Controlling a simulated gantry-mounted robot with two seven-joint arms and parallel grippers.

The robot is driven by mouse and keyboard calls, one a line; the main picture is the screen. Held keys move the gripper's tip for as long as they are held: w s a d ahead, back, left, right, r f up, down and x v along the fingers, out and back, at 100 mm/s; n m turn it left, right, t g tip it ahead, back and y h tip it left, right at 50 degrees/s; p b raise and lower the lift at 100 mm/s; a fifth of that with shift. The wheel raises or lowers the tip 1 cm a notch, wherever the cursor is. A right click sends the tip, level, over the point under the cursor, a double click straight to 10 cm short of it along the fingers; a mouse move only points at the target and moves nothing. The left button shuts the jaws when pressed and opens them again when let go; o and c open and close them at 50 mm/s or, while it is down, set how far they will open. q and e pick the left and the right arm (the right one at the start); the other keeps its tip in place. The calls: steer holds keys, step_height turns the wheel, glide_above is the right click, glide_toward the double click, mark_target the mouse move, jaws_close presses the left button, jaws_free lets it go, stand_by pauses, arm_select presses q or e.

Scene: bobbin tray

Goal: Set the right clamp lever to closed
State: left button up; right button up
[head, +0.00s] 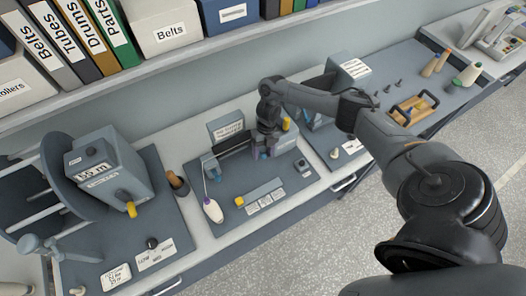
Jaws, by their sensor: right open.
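My right arm reaches from the lower right to the middle station. My right gripper (263,153) is open and points down over the right part of the station's grey board (225,222). A yellow-tipped part (286,124) stands just behind and right of the gripper. Another small yellow part (240,201) sits at the front left of the board. I cannot tell for sure which part is the right clamp lever, or its setting; the gripper hides part of the station. My left gripper is not in view.
A white bobbin-like piece (212,210) stands at the board's left. A grey machine box (108,168) with a large reel (70,190) fills the left station. A wooden tray (412,110) and several cones lie at the right. A shelf (150,72) with binders runs above.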

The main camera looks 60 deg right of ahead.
steer(key=shift+r, duration=0.1)
steer(key=shift+w+d+r, duration=0.1)
steer(key=shift+d+r, duration=0.05)
steer(key=shift+r, duration=0.15)
steer(key=s+v, duration=0.1)
steer(key=v, duration=0.9)
steer(key=shift+w+p, duration=0.3)
steer(key=shift+w, duration=0.1)
